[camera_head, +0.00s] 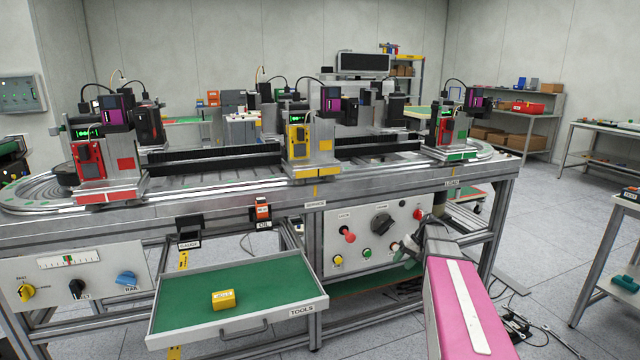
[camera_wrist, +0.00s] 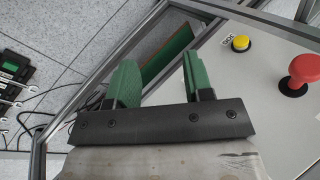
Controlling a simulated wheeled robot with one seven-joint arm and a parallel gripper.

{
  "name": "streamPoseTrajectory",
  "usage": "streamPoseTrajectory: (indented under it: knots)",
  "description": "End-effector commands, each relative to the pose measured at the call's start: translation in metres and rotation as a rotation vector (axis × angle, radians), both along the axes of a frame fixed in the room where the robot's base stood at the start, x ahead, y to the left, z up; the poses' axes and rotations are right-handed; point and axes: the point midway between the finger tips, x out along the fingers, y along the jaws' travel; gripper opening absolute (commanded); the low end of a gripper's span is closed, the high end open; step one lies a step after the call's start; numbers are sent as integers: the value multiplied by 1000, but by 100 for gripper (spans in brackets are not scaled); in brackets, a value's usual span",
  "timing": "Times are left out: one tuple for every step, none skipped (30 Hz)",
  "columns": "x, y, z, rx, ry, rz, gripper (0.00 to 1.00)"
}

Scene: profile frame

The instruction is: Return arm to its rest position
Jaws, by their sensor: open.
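My gripper (camera_head: 408,254) is at the end of my pink arm, low in front of the control panel (camera_head: 350,221) in the head view. In the wrist view my gripper (camera_wrist: 156,72) has its two green fingers spread apart, with nothing between them. The panel face lies to the right of the fingers, with a yellow button (camera_wrist: 241,43) and a red knob (camera_wrist: 302,72). In the head view my forearm and gripper hide part of the panel's lower right and the frame behind. Whether the gripper touches the panel cannot be told.
An open tools drawer (camera_head: 290,313) juts out left of my arm, with a yellow block (camera_head: 223,299) on its green mat. The long metal bench (camera_head: 240,208) spans the view behind. A table (camera_head: 608,240) stands at right. Tools (camera_wrist: 12,85) lie on the floor; clear floor shows at right.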

Motion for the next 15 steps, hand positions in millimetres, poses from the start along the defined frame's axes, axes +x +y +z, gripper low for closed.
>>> streamPoseTrajectory:
  knots:
    - [-37,28,-10,-60,16,3,47]
    - [-50,39,-16,-96,22,3,47]
    - [-68,53,-24,-143,28,1,47]
    - [-82,63,-29,-179,31,0,47]
    - [-95,72,-34,-215,31,1,47]
    - [-113,82,-39,-263,30,3,47]
    - [-126,89,-43,-296,28,4,47]
    - [-138,96,-46,-329,24,6,47]
    - [-153,103,-49,-369,17,8,47]
    - [-163,108,-51,-396,12,11,47]
    - [-172,112,-52,-421,4,12,47]
    - [-183,116,-54,-450,-4,16,47]
    - [-190,119,-55,-469,-11,18,47]
    - [-195,121,-56,-486,-16,20,47]
    - [-201,123,-56,-503,-24,21,47]
